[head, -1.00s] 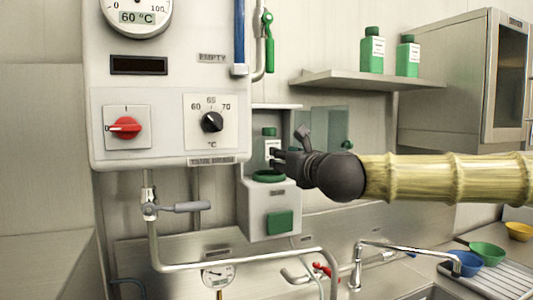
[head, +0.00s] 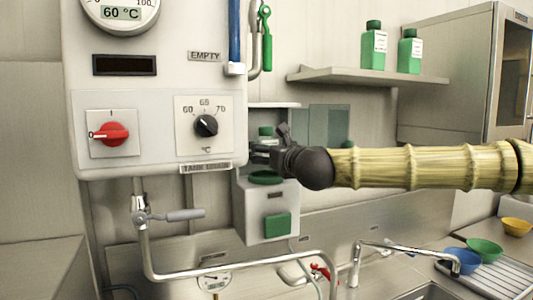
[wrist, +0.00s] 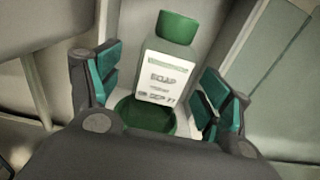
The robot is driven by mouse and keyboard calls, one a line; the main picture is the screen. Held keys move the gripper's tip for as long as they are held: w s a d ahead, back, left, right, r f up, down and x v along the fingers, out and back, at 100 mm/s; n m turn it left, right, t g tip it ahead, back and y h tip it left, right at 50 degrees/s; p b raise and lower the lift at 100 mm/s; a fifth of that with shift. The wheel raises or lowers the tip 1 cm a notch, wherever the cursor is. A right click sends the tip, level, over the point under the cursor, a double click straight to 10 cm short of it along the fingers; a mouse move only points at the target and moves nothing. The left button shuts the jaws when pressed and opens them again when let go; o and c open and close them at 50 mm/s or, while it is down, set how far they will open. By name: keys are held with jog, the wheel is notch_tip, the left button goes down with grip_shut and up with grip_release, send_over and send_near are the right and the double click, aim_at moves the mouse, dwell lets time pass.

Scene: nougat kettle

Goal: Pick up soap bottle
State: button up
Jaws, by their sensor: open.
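The soap bottle (wrist: 162,75) is green with a green cap and a white label. In the wrist view it stands upright, slightly tilted in the picture, at a green ring (wrist: 140,113) on the grey dispenser. In the head view only the top of the soap bottle (head: 266,133) shows, with my gripper (head: 256,157) in front of it. My gripper (wrist: 158,95) is open, with one green-padded finger on each side of the bottle. The dispenser (head: 268,203) has a green front panel.
Two similar green bottles (head: 374,46) stand on a wall shelf (head: 345,76) above my arm. A control panel (head: 155,140) with a red switch is close at the left. A pipe and faucet (head: 385,247) are below; bowls (head: 485,250) lie at the lower right.

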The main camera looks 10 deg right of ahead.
jog(key=w, duration=0.1)
jog(key=w+p, duration=0.1)
jog(key=w, duration=0.1)
jog(key=shift+w+a+r+p, duration=0.1)
jog(key=shift+w+r+p, duration=0.05)
jog(key=shift+w+p, duration=0.15)
jog(key=shift+w+a, duration=0.1)
jog(key=shift+w, duration=0.15)
jog(key=c, duration=1.1)
